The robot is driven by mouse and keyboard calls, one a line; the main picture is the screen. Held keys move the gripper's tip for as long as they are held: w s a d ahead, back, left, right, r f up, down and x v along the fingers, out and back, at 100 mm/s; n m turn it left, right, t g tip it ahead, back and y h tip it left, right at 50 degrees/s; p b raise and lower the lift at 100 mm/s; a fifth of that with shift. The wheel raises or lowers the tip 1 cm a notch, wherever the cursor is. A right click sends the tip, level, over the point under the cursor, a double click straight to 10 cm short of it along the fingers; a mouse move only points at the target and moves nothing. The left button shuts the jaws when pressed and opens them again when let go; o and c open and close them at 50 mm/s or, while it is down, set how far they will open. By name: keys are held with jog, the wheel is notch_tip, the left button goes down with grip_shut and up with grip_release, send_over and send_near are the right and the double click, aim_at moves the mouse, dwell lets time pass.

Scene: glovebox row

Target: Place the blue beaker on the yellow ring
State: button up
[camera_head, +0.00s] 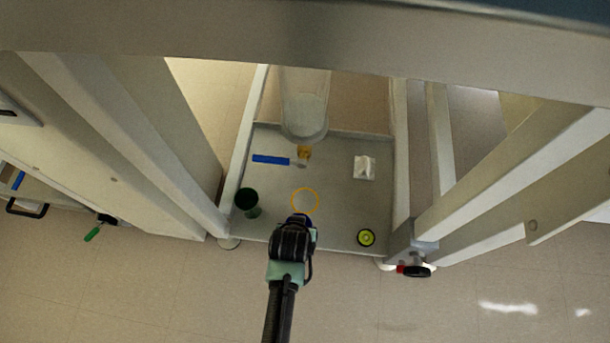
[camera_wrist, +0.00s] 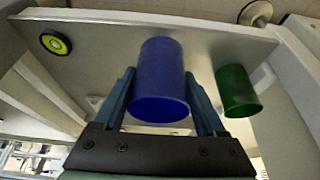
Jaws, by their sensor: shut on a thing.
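The blue beaker (camera_wrist: 161,80) is between the two fingers of my gripper (camera_wrist: 163,102) in the wrist view, and the fingers are shut on it. In the head view my gripper (camera_head: 300,220) is at the front part of the work surface, just in front of the yellow ring (camera_head: 305,201). The beaker is mostly hidden by my gripper there, with only a bit of dark blue showing. The ring's near edge is partly covered by my gripper. The ring does not show in the wrist view. I cannot tell how high the beaker is above the surface.
A green beaker (camera_head: 246,199) stands left of the ring; it also shows in the wrist view (camera_wrist: 237,91). A yellow-and-black round thing (camera_head: 366,237) lies front right. A blue strip (camera_head: 271,159), a small amber item (camera_head: 304,152) and a white item (camera_head: 364,167) lie farther back. Frame posts flank both sides.

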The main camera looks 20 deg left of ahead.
jog(key=w+a+b, duration=0.1)
jog(key=w, duration=0.2)
jog(key=w+a+b, duration=0.1)
jog(key=w+b, duration=0.1)
jog(key=w, duration=0.1)
jog(key=w+a+b, duration=0.1)
jog(key=w, duration=0.3)
jog(key=shift+b, duration=0.35)
notch_tip(320, 180, down, 4)
jog(key=b, duration=0.3)
jog(key=shift+w+r, duration=0.1)
jog(key=shift+r, duration=0.15)
jog(key=o, duration=1.3)
jog(key=shift+c, duration=0.2)
jog(key=p+v, duration=0.8)
jog(key=v, duration=0.4)
